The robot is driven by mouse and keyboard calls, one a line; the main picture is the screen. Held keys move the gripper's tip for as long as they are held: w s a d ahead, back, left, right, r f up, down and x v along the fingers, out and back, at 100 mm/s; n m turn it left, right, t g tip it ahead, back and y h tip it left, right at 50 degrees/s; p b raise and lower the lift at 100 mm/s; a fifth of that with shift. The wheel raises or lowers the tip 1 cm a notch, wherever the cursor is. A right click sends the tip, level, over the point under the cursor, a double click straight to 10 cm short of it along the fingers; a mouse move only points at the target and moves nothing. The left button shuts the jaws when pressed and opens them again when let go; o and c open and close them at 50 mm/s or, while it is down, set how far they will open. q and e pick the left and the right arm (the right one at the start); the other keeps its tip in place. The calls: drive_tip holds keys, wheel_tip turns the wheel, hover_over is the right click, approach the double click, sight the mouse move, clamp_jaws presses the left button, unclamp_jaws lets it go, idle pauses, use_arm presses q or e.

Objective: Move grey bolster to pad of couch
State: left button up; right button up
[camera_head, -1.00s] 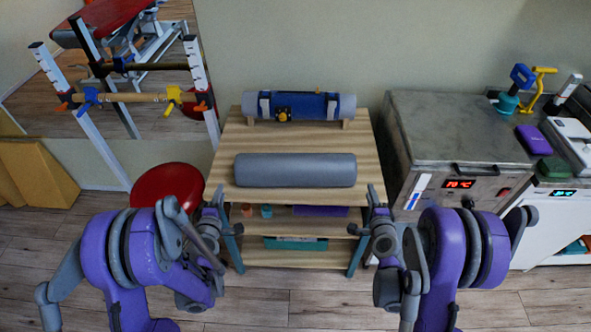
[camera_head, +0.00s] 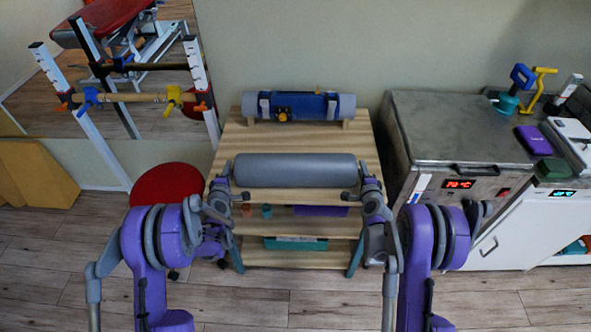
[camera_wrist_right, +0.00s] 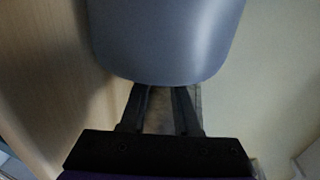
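The grey bolster (camera_head: 295,170) lies lengthwise across the front of the wooden shelf unit's top. My left gripper (camera_head: 233,181) is at the bolster's left end, with its fingers spread apart. My right gripper (camera_head: 353,181) is at the right end, also with fingers apart. In the right wrist view the bolster's end (camera_wrist_right: 168,40) fills the top, just beyond the right gripper's fingertips (camera_wrist_right: 162,92), with a gap between the fingers. Whether either gripper touches the bolster is unclear. A red couch pad (camera_head: 105,18) shows at top left, apparently in a mirror.
A blue-grey roll with straps (camera_head: 300,106) rests on holders at the back of the shelf unit (camera_head: 255,140). A red round stool (camera_head: 166,184) stands close at left. A metal cabinet (camera_head: 450,125) stands at right. The floor in front is clear.

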use_arm(q)
drive_tip(key=shift+w+d+f, duration=0.1)
drive_tip(key=shift+w+d, duration=0.1)
drive_tip(key=shift+d, duration=0.35)
use_arm(e)
drive_tip(key=shift+w+a+f, duration=0.1)
drive_tip(key=shift+w+a, duration=0.1)
drive_tip(key=shift+a, duration=0.35)
use_arm(q)
drive_tip(key=shift+s+d, duration=0.1)
drive_tip(key=shift+d, duration=0.1)
use_arm(e)
drive_tip(key=shift+s+a, duration=0.15)
drive_tip(key=shift+a, duration=0.05)
